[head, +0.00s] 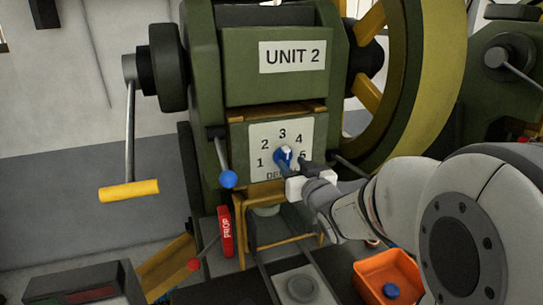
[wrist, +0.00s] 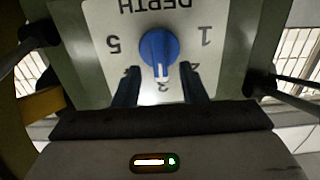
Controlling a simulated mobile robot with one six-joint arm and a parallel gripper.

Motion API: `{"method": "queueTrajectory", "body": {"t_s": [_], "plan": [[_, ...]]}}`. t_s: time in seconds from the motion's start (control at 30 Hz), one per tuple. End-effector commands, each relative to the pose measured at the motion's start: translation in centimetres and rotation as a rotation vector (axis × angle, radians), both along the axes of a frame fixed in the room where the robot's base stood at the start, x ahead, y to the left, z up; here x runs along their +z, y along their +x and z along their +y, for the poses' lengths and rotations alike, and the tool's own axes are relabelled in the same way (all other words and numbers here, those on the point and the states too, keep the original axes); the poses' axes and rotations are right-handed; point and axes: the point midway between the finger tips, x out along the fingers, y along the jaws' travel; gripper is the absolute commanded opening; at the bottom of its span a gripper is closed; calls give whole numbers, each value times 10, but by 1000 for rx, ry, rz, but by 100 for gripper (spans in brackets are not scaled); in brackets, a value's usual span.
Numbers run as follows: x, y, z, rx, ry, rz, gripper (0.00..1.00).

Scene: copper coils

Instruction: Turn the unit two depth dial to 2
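The unit two depth dial is a round blue knob (head: 284,154) on a white plate (head: 257,140) numbered 1 to 5, below the "UNIT 2" sign (head: 293,56). In the wrist view the plate is upside down, and the white pointer on the blue knob (wrist: 158,48) points at or very near 3. My gripper (head: 294,163) is in front of the dial. In the wrist view my gripper (wrist: 159,72) is open, with one dark finger on each side of the knob's pointer end. Gaps show between the fingers and the knob. The fingers partly cover the 2 and 4.
A lever with a blue ball (head: 228,179) hangs left of the dial plate. A yellow-handled crank (head: 129,191) is further left. A red "PROP" block (head: 226,231) stands below. An orange bin (head: 388,275) sits at the lower right, under my arm. A large wheel (head: 437,85) is at right.

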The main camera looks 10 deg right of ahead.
Motion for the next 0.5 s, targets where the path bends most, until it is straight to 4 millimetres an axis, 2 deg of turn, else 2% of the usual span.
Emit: {"method": "queueTrajectory", "body": {"t_s": [0.2, 0.5], "plan": [[0, 27, 6, 0, 0, 1, 38], [0, 34, 6, -2, 0, 0, 38]]}}
